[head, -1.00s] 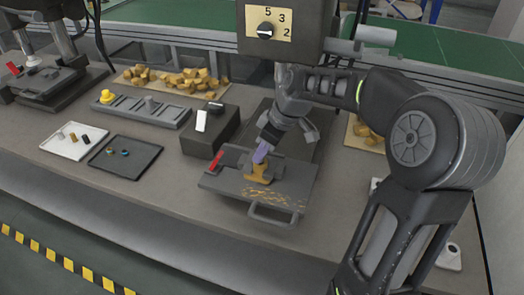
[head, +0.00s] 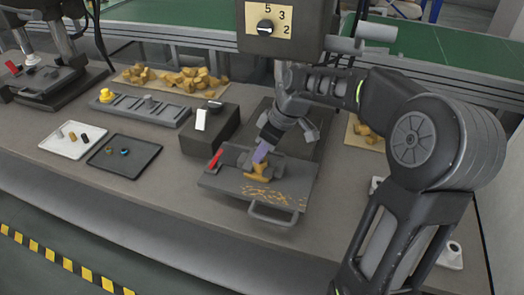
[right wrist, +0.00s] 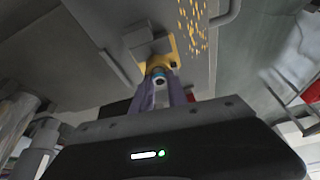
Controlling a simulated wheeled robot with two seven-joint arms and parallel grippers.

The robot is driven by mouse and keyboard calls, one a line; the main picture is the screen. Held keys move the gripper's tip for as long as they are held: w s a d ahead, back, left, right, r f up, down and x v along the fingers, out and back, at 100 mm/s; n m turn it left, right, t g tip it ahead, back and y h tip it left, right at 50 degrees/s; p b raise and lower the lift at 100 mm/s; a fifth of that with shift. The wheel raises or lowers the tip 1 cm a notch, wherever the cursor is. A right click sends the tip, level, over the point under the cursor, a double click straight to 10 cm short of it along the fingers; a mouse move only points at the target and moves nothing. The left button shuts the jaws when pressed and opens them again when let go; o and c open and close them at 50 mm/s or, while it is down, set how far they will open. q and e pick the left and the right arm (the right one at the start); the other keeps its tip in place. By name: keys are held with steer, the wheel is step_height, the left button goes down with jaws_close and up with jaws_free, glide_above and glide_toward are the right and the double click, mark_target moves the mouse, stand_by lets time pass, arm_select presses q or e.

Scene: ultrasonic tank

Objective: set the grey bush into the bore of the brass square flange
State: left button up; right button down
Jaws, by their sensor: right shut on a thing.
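The brass square flange (head: 257,174) sits on the dark grey fixture plate (head: 222,182), at a grey jaw block with a red lever. It also shows in the right wrist view (right wrist: 144,50), below the fingertips. My right gripper (head: 262,153), with purple fingers, is over the flange. In the right wrist view its fingers (right wrist: 161,88) are shut on the grey bush (right wrist: 160,80), a small ring with a dark hole. The bush is at the flange's raised middle; I cannot tell whether it is in the bore. My left gripper is not in view.
The red lever (head: 216,158) stands left of the flange. A white tray (head: 58,150) and a black tray (head: 122,168) hold small parts. Brass chips (head: 275,195) lie in front of the flange.

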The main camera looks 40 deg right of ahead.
stand_by(0.4)
steer(key=c, duration=1.5)
jaws_free()
steer(key=shift+f, duration=0.1)
steer(key=shift+o, duration=1)
steer(key=shift+r, duration=0.25)
steer(key=shift+r+p, duration=2.3)
steer(key=shift+r, duration=1)
